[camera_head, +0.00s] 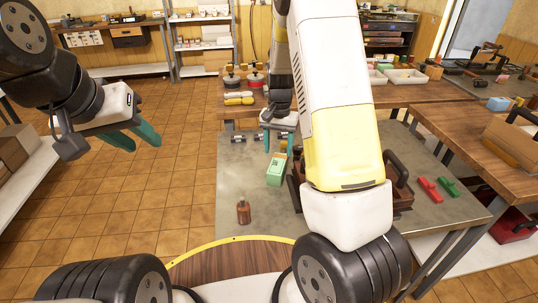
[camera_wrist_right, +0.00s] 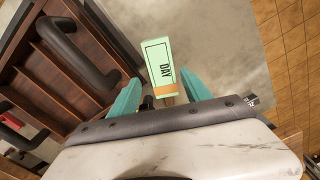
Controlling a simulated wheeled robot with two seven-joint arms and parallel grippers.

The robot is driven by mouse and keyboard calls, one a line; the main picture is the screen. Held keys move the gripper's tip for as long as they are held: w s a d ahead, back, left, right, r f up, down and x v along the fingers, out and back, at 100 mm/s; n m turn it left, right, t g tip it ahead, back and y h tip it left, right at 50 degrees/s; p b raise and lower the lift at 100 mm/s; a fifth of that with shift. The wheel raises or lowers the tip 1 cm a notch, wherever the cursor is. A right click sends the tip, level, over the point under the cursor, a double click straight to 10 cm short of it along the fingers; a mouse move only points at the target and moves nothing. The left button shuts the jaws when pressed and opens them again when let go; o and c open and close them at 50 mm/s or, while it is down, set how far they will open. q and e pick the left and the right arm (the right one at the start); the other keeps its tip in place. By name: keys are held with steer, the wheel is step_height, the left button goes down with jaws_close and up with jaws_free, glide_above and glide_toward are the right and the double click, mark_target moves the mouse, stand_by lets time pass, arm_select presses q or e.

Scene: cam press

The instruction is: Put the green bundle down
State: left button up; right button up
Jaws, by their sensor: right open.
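The green bundle (camera_head: 276,172) is a pale green block with an orange band at one end, resting on the grey tabletop (camera_head: 232,180). In the right wrist view the bundle (camera_wrist_right: 157,58) shows the word DAY on its face. My right gripper (camera_head: 279,143) is open at the bundle's far, orange end. In the wrist view its teal fingers (camera_wrist_right: 160,95) stand either side of that end, with a gap on each side. My left gripper (camera_head: 134,138) is open and empty, in the air over the tiled floor at the left.
A dark wooden tray with a black handle (camera_wrist_right: 78,55) stands close beside the bundle. A brown bottle (camera_head: 243,212) stands near the table's front. Red (camera_head: 429,189) and green (camera_head: 447,187) pieces lie at the right. My right arm hides the table's middle.

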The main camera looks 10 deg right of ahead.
mark_target(278, 163)
steer(key=f, duration=0.5)
steer(key=w+f, duration=0.1)
steer(key=f, duration=0.2)
steer(key=shift+d+f, duration=0.1)
jaws_close()
